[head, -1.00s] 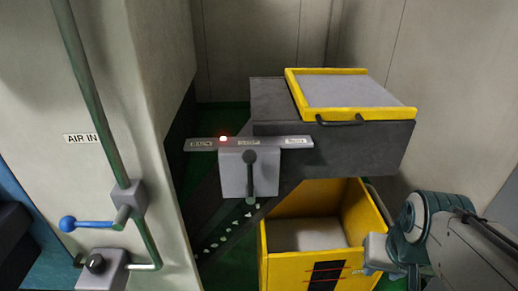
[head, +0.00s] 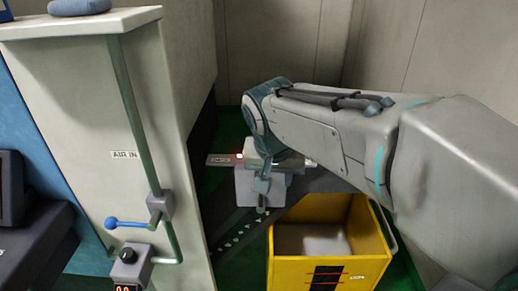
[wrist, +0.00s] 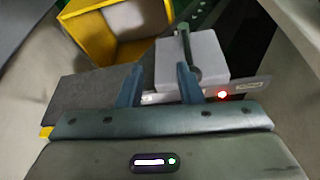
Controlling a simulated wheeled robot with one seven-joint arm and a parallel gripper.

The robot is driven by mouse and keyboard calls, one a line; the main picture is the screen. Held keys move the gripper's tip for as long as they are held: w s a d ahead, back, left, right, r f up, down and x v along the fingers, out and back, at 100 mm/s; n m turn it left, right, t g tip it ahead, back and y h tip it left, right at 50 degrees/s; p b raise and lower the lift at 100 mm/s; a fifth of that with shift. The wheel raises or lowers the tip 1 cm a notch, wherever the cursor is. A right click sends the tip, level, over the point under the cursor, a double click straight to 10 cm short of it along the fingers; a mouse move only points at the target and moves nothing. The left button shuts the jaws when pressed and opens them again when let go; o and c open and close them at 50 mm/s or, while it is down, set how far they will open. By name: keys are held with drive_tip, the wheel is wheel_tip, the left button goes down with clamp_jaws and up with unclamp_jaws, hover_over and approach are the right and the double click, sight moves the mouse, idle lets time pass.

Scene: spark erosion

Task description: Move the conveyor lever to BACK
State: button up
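The conveyor lever is a thin dark handle on a pale grey box (head: 255,190) fixed to a labelled strip (head: 218,160). In the wrist view the lever (wrist: 186,42) stands on the box (wrist: 213,57), near the tip of the right-hand finger. I cannot tell whether they touch. My gripper (wrist: 158,84) is open, with its two dark fingers apart and nothing held between them. In the head view my gripper (head: 262,188) is in front of the box and hides most of the lever. The strip's label by the red lamp (wrist: 222,94) is too blurred to read.
A yellow open bin (head: 350,265) stands below and right of the lever box. A pillar with an AIR IN pipe (head: 135,125) and blue-handled valve (head: 125,224) stands at left. My arm covers the upper right of the head view.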

drive_tip(key=w+a+r, duration=0.2)
drive_tip(key=a+r, duration=0.2)
drive_tip(key=shift+m, duration=0.3)
drive_tip(key=b+x, duration=0.2)
drive_tip(key=x, duration=0.2)
drive_tip(key=b+x, duration=0.2)
drive_tip(key=x, duration=0.3)
drive_tip(key=b+x, duration=0.2)
drive_tip(key=x, duration=0.2)
drive_tip(key=shift+w+f, duration=0.25)
drive_tip(key=shift+w, duration=0.25)
clamp_jaws()
drive_tip(key=shift+t, duration=0.3)
